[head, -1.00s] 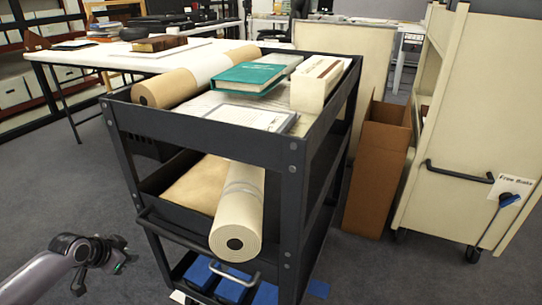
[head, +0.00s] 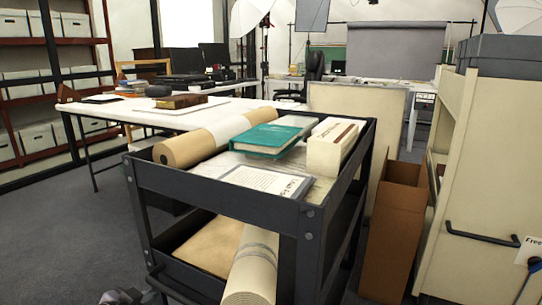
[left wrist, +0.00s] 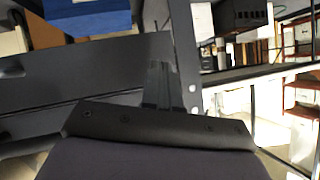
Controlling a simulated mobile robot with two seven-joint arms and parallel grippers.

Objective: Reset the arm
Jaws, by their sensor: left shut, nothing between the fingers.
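My left gripper (head: 122,296) shows only as a small dark piece at the bottom edge of the head view, left of the black cart (head: 215,192). In the left wrist view its fingers (left wrist: 160,75) are together with nothing between them, in front of the cart's dark panels (left wrist: 95,75). I cannot tell how far it is from the cart. My right gripper is in neither view.
The cart's top holds a brown roll (head: 180,151), green book (head: 266,140), cream box (head: 331,147) and framed sheet (head: 262,182). A cream roll (head: 252,270) lies below. A cardboard box (head: 395,235) and cream cabinet (head: 470,200) stand right. Floor (head: 60,240) at left is clear.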

